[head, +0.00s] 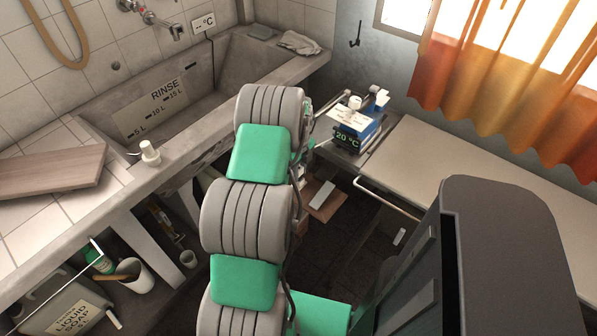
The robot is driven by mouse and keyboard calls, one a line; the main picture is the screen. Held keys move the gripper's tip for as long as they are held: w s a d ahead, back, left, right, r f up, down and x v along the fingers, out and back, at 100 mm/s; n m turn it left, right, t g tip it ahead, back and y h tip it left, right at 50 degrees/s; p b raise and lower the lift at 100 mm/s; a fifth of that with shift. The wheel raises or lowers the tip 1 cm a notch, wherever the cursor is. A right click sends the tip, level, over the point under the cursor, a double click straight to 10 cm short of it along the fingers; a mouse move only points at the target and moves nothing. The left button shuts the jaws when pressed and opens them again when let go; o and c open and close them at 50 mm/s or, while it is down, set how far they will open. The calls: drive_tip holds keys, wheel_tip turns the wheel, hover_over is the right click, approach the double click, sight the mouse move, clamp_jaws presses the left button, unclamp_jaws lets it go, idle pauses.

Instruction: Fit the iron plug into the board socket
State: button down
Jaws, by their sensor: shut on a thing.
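My arm runs up the middle of the head view and bends over at the top. Its far end is hidden behind its own links, so I cannot make out my gripper's fingers. I cannot identify the iron plug or the board socket with certainty.
The concrete washtub (225,100) lies at the back left, with a wooden board (52,171) on the tiles beside it. A pale bench top (450,170) extends right beneath an orange curtain (510,85). Soap canister (70,310) and a white cup (136,275) are below the tub.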

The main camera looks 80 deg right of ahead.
drive_tip(key=c, duration=1)
unclamp_jaws()
drive_tip(key=shift+f, duration=0.1)
wheel_tip(320, 180, up, 8)
drive_tip(key=shift+f, duration=0.1)
